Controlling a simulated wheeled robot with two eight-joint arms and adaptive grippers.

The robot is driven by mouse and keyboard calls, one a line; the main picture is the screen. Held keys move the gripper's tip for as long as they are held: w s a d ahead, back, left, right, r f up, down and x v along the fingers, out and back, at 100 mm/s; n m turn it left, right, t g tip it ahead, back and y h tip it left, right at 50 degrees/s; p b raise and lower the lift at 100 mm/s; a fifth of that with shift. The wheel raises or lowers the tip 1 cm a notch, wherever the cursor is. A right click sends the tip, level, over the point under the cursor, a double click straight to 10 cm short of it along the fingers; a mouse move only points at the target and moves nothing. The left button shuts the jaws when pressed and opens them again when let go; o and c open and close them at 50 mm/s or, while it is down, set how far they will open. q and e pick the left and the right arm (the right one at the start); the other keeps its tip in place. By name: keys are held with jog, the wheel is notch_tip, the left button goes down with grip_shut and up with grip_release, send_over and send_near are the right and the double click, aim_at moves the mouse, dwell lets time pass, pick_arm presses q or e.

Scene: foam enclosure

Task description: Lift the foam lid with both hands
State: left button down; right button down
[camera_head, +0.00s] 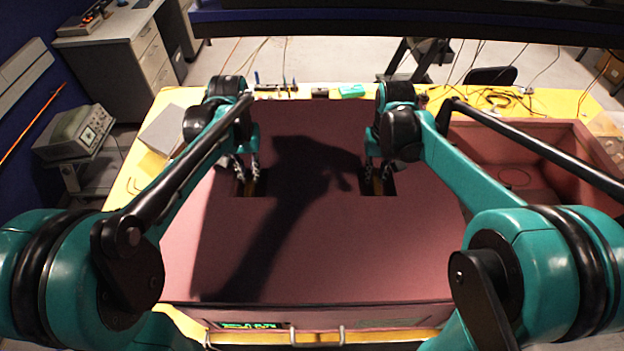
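The foam lid (315,250) is a large dark pink panel lying flat in the middle of the head view, with two rectangular cutouts. My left gripper (246,178) points down at the left cutout (250,190), its fingertips at or inside the opening. My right gripper (378,178) points down at the right cutout (378,189) in the same way. The fingers of each look a little apart, but whether they press on the foam cannot be made out. A dark shadow of my body covers the lid's left and centre.
A pink foam box (515,170), open at the top, stands at the right on the yellow table (140,170). A grey instrument (75,130) is at the left. Small tools and a green item (352,91) lie along the far edge.

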dwell(0.3)
